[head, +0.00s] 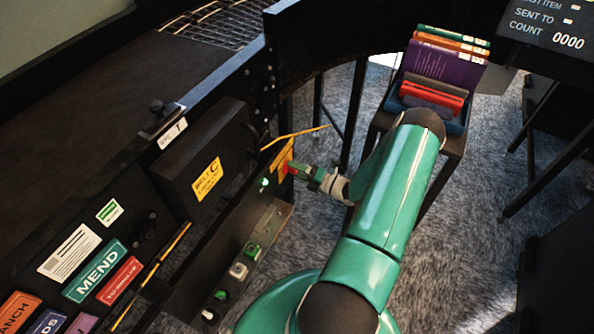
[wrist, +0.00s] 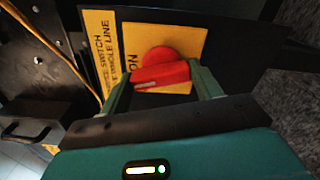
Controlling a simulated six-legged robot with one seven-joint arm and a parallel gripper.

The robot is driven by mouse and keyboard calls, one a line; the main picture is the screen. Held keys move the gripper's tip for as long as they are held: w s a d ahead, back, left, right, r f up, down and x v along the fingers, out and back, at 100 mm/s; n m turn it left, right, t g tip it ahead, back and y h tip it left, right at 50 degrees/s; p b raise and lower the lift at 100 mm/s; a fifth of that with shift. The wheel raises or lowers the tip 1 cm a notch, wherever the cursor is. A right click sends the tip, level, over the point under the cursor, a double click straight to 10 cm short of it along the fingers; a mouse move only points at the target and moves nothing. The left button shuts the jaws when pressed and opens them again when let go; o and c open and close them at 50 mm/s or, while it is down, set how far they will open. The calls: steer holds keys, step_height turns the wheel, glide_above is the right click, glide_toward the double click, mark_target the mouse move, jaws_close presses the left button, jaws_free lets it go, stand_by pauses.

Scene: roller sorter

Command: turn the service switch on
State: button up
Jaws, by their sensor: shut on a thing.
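The service switch is a red rotary knob (wrist: 160,58) with a bar handle on a yellow plate (wrist: 197,50). In the wrist view the handle lies nearly level across the picture. A white line marks its left part, and the lettering "ON", seen sideways, is just left of the knob. My gripper (wrist: 161,79) is shut on the handle, one finger at each end. In the head view the switch (head: 289,168) is a small red spot at the panel's right end, partly covered by my gripper (head: 297,170).
A dark box with a yellow label (head: 207,177) sits left of the switch. A ledge with several buttons (head: 238,271) runs below it. A cart of books (head: 445,62) stands behind my arm. Grey carpet (head: 430,260) is open at right.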

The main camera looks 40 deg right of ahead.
steer(key=shift+m, duration=1.7)
steer(key=o, duration=1)
steer(key=shift+s+d, duration=0.1)
steer(key=v, duration=1.3)
steer(key=shift+s, duration=0.3)
